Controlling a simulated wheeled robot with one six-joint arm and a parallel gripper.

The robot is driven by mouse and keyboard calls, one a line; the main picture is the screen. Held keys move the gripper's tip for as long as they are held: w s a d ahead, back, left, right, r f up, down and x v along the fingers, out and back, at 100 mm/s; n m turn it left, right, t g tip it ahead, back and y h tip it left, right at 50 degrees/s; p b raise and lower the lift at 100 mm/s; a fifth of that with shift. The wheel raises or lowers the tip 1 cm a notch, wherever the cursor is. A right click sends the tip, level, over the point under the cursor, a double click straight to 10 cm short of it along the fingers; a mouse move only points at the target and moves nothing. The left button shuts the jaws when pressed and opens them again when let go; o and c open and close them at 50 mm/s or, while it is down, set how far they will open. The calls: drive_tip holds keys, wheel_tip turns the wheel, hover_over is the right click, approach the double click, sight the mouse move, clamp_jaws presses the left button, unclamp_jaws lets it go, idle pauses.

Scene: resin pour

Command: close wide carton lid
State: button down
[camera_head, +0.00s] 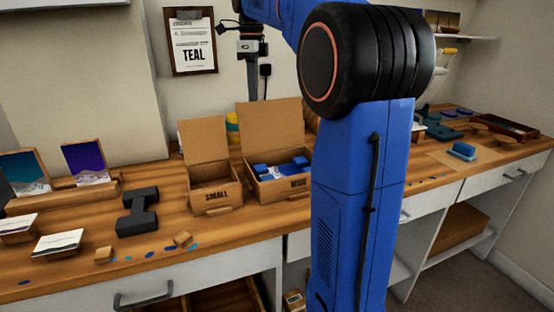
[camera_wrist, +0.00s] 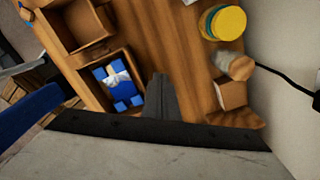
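The wide carton (camera_head: 285,190) stands on the wooden bench with its lid (camera_head: 270,128) raised upright at the back. Blue pieces (camera_head: 280,168) lie inside it. My arm covers its right side. In the wrist view the carton (camera_wrist: 97,62) is open, with blue and white contents (camera_wrist: 118,84). My gripper (camera_head: 253,94) points down at the lid's top edge, seemingly behind it; its tips are hidden or hard to make out, and contact cannot be told. In the wrist view the gripper (camera_wrist: 161,92) shows as one narrow dark wedge beside the carton, fingers together with nothing held.
The small carton (camera_head: 210,192), also open, stands close on the left. A yellow-topped round container (camera_wrist: 228,22) stands behind the cartons near the wall. A dark dumbbell-shaped piece (camera_head: 137,211) and small wooden blocks (camera_head: 183,239) lie at the left front. The clipboard (camera_head: 191,42) hangs behind.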

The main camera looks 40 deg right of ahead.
drive_tip(key=shift+f, duration=2.65)
drive_tip(key=shift+s, duration=0.15)
drive_tip(key=shift+s+a, duration=0.4)
drive_tip(key=shift+s, duration=0.95)
drive_tip(key=shift+s+a, duration=0.4)
drive_tip(key=shift+s, duration=0.9)
drive_tip(key=shift+s+a, duration=0.4)
drive_tip(key=shift+s, duration=0.95)
wheel_tip(320, 180, up, 9)
hover_over(254, 108)
drive_tip(key=s, duration=0.5)
drive_tip(key=shift+a, duration=0.2)
drive_tip(key=shift+s, duration=0.1)
